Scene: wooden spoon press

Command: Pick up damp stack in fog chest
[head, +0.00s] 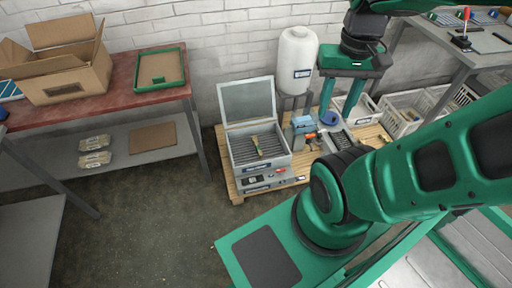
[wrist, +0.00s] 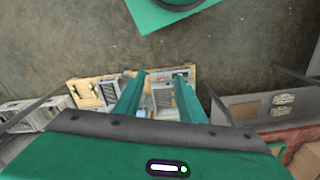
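The fog chest (head: 283,164) is a grey box with its lid (head: 248,101) raised, standing on a wooden pallet. A small banded stack (head: 258,145) of pale wooden pieces lies on the slatted rack inside it. My green gripper (head: 338,112) is open and empty, held up to the right of the chest in the head view, fingers pointing down. In the wrist view my gripper (wrist: 161,78) shows two spread fingers, with part of the chest (wrist: 163,97) visible between them far below. The stack is too small to make out there.
A white tank (head: 297,60) stands behind the chest. Blue-grey equipment (head: 303,124) sits right of it on the pallet (head: 236,190). A red-topped bench (head: 115,100) with a cardboard box (head: 70,75) and green tray (head: 160,68) is at left. Floor before the pallet is clear.

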